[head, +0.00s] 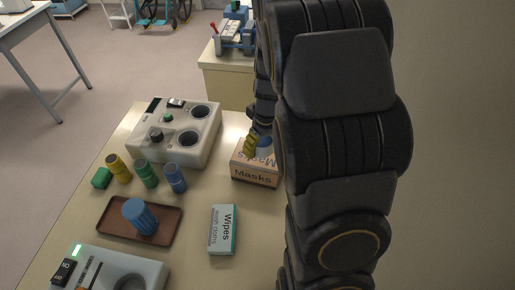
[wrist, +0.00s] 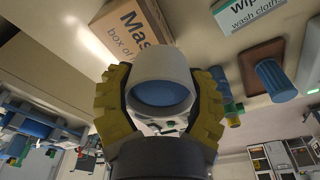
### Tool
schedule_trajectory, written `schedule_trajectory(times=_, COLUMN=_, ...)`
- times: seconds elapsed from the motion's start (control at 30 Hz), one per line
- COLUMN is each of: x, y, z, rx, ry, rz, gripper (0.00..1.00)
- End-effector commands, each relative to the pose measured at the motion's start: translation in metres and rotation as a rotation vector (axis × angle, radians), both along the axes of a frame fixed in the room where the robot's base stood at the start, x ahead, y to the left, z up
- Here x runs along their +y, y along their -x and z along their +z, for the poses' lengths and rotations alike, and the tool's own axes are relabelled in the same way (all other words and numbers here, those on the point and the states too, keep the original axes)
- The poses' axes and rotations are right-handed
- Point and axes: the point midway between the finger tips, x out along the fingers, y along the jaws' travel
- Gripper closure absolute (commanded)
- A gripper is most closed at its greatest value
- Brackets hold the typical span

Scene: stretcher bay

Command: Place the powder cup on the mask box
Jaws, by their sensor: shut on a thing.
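The powder cup (wrist: 162,82) is white outside with a blue inside or content, and it fills the middle of the wrist view. My gripper (wrist: 163,98) has yellow fingers on both sides of the cup and is shut on it. The mask box (wrist: 135,32) is brown cardboard, lying behind the cup in the wrist view. In the head view, the mask box (head: 255,177) stands at the right of the table, with my gripper (head: 257,145) and the cup over its top. My arm hides part of both. I cannot tell whether the cup touches the box.
A wipes box (head: 222,230) lies in front of the mask box. A brown tray (head: 112,223) holds a blue cylinder (head: 141,217). Green, yellow and blue containers (head: 147,175) stand near a grey device (head: 172,133) with round wells. Another device (head: 110,272) sits at the front left.

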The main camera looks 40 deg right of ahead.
Motion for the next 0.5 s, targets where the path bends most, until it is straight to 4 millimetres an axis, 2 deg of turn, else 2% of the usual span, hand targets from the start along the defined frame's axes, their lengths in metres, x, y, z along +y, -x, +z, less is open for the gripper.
schedule_trajectory(times=0.07, x=-0.008, y=-0.015, z=-0.009, rx=0.003, ry=0.0, rz=0.001, gripper=0.75)
schedule_trajectory(times=0.3, x=-0.022, y=-0.04, z=-0.047, rx=0.002, ry=-0.001, rz=-0.002, gripper=0.75)
schedule_trajectory(times=0.5, x=-0.027, y=-0.05, z=-0.06, rx=0.001, ry=0.0, rz=-0.003, gripper=0.75)
